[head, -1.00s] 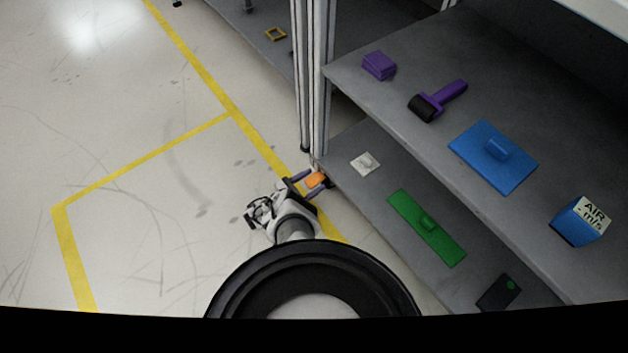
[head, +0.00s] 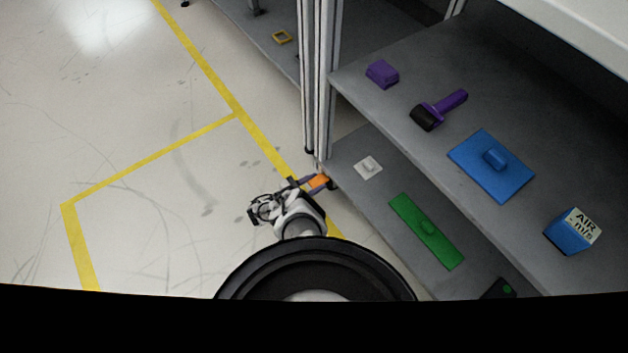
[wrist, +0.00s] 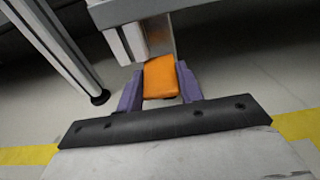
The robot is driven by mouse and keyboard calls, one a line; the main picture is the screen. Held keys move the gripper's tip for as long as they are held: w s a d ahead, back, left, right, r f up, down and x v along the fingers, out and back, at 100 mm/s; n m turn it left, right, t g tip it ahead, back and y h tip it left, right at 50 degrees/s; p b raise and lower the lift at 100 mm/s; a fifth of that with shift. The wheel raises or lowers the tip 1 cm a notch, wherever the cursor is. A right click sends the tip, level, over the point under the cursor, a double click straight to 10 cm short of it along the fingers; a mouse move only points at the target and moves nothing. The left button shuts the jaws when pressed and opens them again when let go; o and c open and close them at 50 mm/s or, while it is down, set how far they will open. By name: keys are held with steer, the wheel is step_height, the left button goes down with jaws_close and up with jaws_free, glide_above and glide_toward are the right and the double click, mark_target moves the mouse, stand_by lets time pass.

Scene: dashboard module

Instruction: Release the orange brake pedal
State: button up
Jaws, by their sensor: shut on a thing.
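The orange brake pedal (head: 318,181) is at the left front corner of the lower shelf, by the metal post. In the wrist view the pedal's orange face (wrist: 161,78) lies between the two purple fingers of my gripper (wrist: 160,88). A thin grey metal strip rises behind it. My gripper (head: 314,182) is shut on the pedal. The lower finger is partly hidden in the head view, and the pedal's mounting is not clear.
The metal post (head: 318,90) stands close behind my gripper. The lower shelf (head: 385,198) bears a white switch (head: 368,167) and a green plate (head: 425,230). The upper shelf holds a purple block (head: 382,74), purple-black handle (head: 440,109), blue plate (head: 490,168) and blue box (head: 573,232). Floor at left is clear.

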stand_by(0.3)
steer(key=o, duration=1)
steer(key=shift+s, duration=0.1)
steer(key=p+v, duration=0.1)
steer(key=v, duration=1.2)
steer(key=shift+s+a+p, duration=0.15)
steer(key=shift+a+p, duration=0.15)
steer(key=shift+p, duration=0.1)
